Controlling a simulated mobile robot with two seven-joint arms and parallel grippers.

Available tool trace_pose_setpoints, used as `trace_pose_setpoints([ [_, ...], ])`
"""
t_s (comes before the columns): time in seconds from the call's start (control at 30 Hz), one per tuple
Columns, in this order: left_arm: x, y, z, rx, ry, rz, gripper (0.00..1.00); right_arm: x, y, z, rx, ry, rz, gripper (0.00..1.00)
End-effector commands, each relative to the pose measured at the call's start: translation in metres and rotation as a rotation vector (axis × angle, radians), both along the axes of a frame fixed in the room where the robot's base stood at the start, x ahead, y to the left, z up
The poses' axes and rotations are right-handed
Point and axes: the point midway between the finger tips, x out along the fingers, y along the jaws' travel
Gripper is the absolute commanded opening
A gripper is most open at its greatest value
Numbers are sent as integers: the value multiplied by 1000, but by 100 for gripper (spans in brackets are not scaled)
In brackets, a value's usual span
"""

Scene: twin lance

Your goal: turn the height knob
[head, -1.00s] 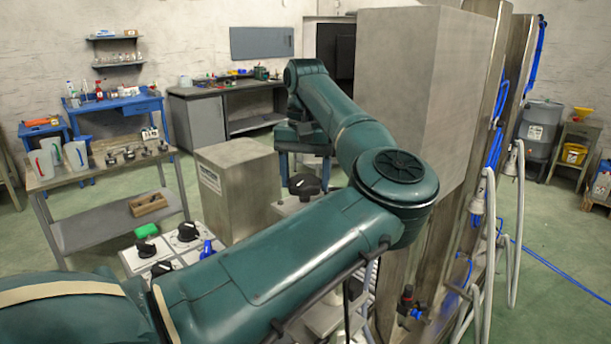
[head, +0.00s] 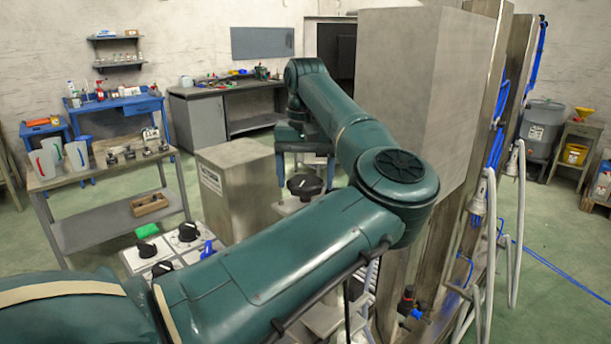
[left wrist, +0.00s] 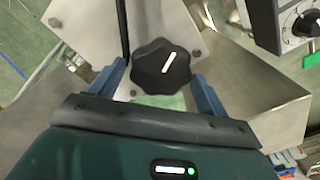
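The height knob, a black lobed knob with a white line (left wrist: 161,66), sits on a pale metal plate in the left wrist view. In the head view the knob (head: 305,186) is just below my left gripper (head: 305,168). My left gripper (left wrist: 159,77) is open, with one blue finger on each side of the knob. Small gaps seem to show beside the knob; I cannot tell whether either finger touches it. The white line slants up to the right in the wrist view. My right gripper does not show.
A panel with several black dial knobs (head: 188,233) lies left of my arm. A grey box (head: 240,185) stands behind the panel. A tall metal column (head: 405,120) rises close to the right of my forearm. A cart (head: 110,210) stands at left.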

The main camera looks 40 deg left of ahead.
Motion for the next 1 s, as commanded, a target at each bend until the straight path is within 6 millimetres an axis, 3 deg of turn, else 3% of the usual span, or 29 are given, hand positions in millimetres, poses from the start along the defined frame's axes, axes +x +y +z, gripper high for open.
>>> trace_pose_setpoints([
  [0.1,0,0,-1,-1,2,0,86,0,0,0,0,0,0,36],
  [0.47,0,0,8,-2,0,-2,86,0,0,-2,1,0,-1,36],
  [0.7,0,1,57,0,-3,-2,86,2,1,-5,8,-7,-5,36],
  [1.0,0,0,117,-3,-1,-2,86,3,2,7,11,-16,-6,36],
])
